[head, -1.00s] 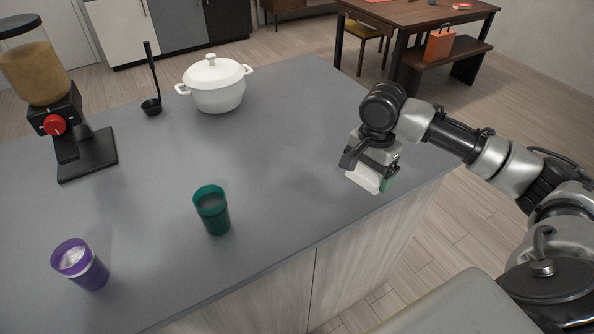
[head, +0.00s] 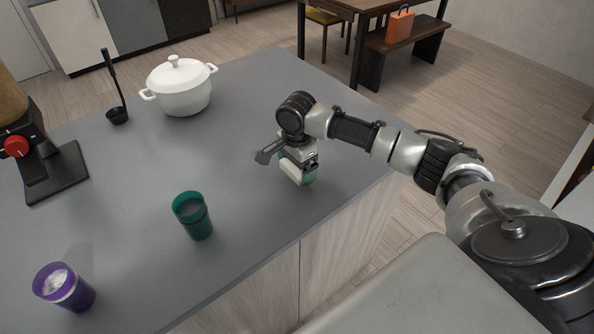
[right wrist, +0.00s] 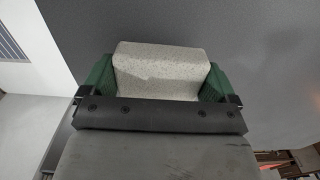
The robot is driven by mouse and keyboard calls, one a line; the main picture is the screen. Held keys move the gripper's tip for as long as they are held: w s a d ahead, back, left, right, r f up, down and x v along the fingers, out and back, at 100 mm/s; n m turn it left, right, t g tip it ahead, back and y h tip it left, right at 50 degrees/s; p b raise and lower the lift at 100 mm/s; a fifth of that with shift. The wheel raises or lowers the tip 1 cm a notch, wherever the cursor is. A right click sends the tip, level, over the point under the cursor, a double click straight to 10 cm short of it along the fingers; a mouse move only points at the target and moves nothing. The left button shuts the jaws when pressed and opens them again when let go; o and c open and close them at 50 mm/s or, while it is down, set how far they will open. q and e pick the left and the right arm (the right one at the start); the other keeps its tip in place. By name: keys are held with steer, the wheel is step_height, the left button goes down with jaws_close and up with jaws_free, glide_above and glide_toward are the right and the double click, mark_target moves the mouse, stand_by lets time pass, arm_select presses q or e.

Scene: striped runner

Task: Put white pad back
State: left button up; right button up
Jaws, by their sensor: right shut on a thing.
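The white pad (head: 291,173) is a pale block with a speckled face. In the head view it hangs below my right gripper (head: 299,178), over the right part of the grey counter near its front edge. In the right wrist view the pad (right wrist: 160,70) sits between the two green fingers of my right gripper (right wrist: 158,82), which is shut on it. I cannot tell whether the pad touches the counter. My left gripper is not in view.
A green cup (head: 193,216) stands left of my right gripper, and a purple cup (head: 64,288) stands farther left. A white lidded pot (head: 180,88), a black ladle (head: 117,114) and a dispenser (head: 45,170) stand behind. The counter (head: 240,140) between pot and gripper is clear.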

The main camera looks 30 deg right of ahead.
steer(key=shift+f, duration=1.35)
steer(key=o, duration=0.6)
steer(key=shift+f, duration=0.1)
step_height(320, 180, up, 12)
steer(key=shift+r+b, duration=0.15)
steer(key=shift+b, duration=0.15)
